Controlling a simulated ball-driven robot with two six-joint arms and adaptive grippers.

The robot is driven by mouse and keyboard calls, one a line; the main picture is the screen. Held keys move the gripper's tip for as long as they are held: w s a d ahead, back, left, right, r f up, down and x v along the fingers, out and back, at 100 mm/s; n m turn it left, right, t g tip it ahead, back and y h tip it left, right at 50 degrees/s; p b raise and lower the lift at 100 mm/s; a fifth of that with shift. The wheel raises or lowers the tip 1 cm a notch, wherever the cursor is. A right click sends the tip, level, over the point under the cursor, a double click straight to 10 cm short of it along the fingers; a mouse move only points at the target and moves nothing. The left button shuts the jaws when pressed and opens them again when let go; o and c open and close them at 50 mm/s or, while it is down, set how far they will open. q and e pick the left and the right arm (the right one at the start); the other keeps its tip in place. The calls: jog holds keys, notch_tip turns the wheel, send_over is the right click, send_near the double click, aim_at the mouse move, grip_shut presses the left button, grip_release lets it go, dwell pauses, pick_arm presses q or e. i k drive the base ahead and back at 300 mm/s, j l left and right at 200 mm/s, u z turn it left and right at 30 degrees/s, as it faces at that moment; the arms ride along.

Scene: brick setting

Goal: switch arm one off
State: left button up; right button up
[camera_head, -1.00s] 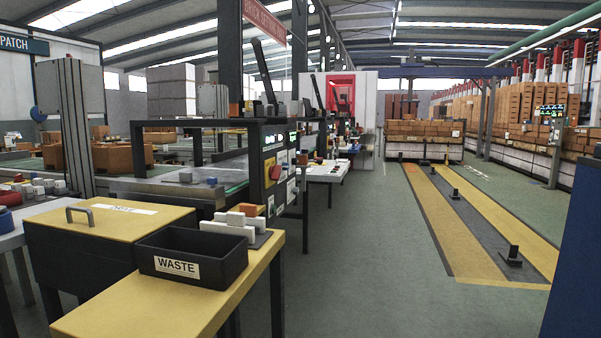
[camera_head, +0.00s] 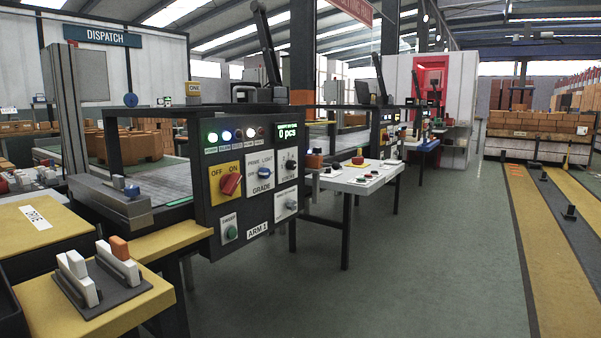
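The arm 1 control panel (camera_head: 250,200) stands left of centre, a dark box with the label "ARM 1" (camera_head: 258,229) at its bottom. On its left is a red rotary switch (camera_head: 230,184) on a yellow plate marked OFF and ON; the red handle is tilted, its upper end toward the right, the ON side. A green lamp (camera_head: 212,136) glows at the top left of the panel, and a display (camera_head: 288,133) reads "0 pcs". A green button (camera_head: 231,232) sits at the lower left. Neither of my grippers is in view.
A yellow bench (camera_head: 100,310) with white and orange blocks (camera_head: 120,248) on a dark plate is in the near left. A white table (camera_head: 350,179) with buttons stands right of the panel. Green floor (camera_head: 400,270) is clear in front and to the right.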

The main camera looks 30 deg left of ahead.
aim_at(228, 183)
jog(key=i+l+u, duration=0.15)
jog(key=i+u, duration=0.25)
jog(key=i, duration=0.2)
jog(key=i+l+u, duration=0.4)
jog(key=i, duration=0.2)
jog(key=i+l+u, duration=0.4)
jog(key=i+l, duration=0.05)
jog(key=i, duration=0.15)
